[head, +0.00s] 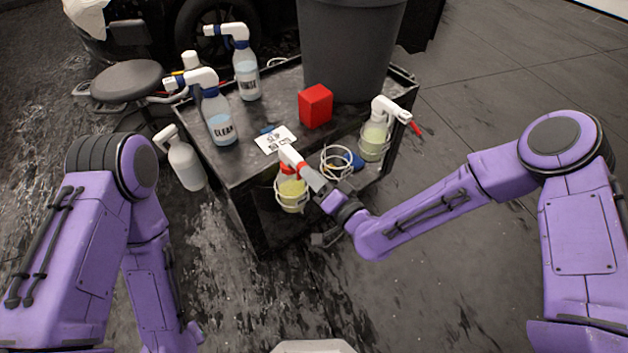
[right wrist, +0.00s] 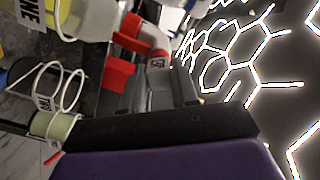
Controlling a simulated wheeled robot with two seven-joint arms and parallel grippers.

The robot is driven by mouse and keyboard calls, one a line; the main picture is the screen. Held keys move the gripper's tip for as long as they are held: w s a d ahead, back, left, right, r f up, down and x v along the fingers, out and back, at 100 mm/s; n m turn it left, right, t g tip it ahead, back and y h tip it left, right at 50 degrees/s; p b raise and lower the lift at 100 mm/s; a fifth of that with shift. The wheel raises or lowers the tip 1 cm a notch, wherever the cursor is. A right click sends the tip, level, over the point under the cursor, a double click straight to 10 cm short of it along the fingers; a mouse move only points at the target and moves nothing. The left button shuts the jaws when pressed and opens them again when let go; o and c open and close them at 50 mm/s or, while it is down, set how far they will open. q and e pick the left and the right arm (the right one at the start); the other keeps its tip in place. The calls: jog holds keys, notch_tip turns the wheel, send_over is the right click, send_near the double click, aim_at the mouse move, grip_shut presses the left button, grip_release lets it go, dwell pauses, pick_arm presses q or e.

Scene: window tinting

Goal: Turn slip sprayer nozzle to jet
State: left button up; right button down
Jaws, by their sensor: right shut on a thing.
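A spray bottle with yellow liquid (head: 291,194) hangs upright in a wire ring on the cart's near side. Its white and red spray head (head: 288,155) points toward my right arm. My right gripper (head: 312,178) is shut on the red and white nozzle (right wrist: 157,58) at the front of that head. In the right wrist view, the gripper (right wrist: 165,88) has the nozzle between its fingers. A second sprayer with pale green liquid (head: 374,140) and a red tip hangs in another ring to the right. I cannot read which is the slip sprayer.
The black cart (head: 245,165) carries a CLEAN bottle (head: 221,122), another blue-liquid bottle (head: 246,75), a red block (head: 315,106), a white card (head: 275,139) and a grey bin (head: 350,50). An empty wire ring (head: 337,161) lies between the two hung sprayers. A stool (head: 127,79) stands left.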

jog(key=shift+a+f+m+b, duration=0.15)
jog(key=shift+m+b, duration=2.55)
jog(key=shift+m, duration=3.5)
jog(key=shift+d+f+m+b, duration=0.1)
jog(key=shift+m+b, duration=2.6)
jog(key=shift+m, duration=3.5)
jog(key=shift+r, duration=0.1)
jog(key=c, duration=0.9)
grip_release()
